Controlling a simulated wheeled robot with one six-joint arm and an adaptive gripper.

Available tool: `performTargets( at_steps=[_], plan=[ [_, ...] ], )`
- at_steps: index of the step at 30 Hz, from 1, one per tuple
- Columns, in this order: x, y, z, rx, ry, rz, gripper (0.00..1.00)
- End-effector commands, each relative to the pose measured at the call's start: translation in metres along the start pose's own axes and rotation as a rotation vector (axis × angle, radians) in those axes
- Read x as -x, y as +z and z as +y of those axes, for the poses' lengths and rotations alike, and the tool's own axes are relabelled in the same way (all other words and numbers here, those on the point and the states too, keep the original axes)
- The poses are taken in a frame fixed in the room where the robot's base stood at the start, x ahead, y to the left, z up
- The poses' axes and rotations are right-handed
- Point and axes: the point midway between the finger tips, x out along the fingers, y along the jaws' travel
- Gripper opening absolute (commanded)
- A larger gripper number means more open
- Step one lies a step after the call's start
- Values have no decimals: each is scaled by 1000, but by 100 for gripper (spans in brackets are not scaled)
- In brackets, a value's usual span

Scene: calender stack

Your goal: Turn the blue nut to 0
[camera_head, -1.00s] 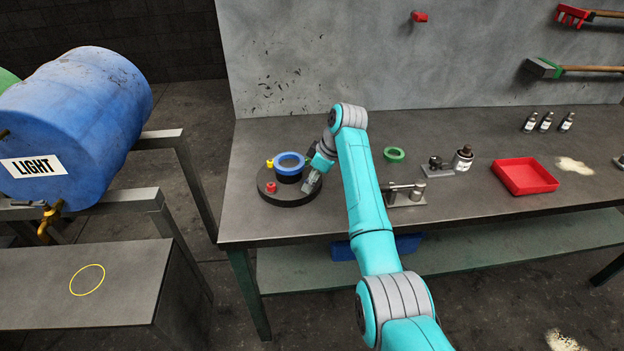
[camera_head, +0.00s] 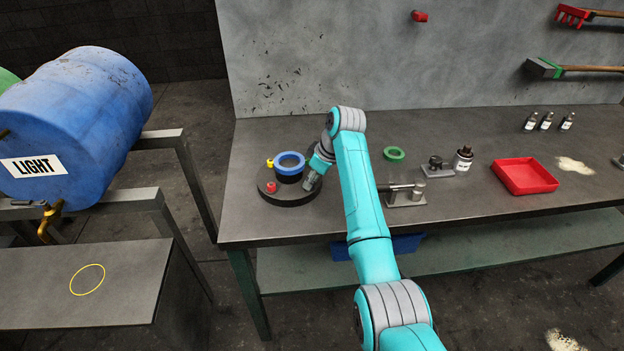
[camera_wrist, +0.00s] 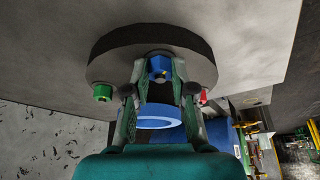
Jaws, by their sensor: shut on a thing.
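The blue nut (camera_wrist: 160,67) shows in the wrist view between my two fingertips, at the near rim of a dark round base. My gripper (camera_wrist: 156,80) is shut on it. In the head view my gripper (camera_head: 312,180) is at the right side of the round base (camera_head: 303,198), and the nut is hidden there. A small yellow patch shows at the nut; any number marks are too small to read. A blue ring (camera_head: 290,157) sits on the dark post of the base; it also shows in the wrist view (camera_wrist: 158,123), between my fingers.
A red nut (camera_head: 271,187) and a yellow nut (camera_head: 269,163) are on the base's left side. A green nut (camera_wrist: 103,92) shows in the wrist view. A green ring (camera_head: 394,154), a metal fixture (camera_head: 405,194) and a red tray (camera_head: 524,176) are on the bench to the right.

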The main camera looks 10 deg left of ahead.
Motion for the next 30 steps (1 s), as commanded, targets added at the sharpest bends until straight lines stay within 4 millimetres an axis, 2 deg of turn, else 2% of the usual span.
performTargets(
  at_steps=[30],
  plan=[
    [-2,-5,-9,-868,362,1,0]
  ],
)
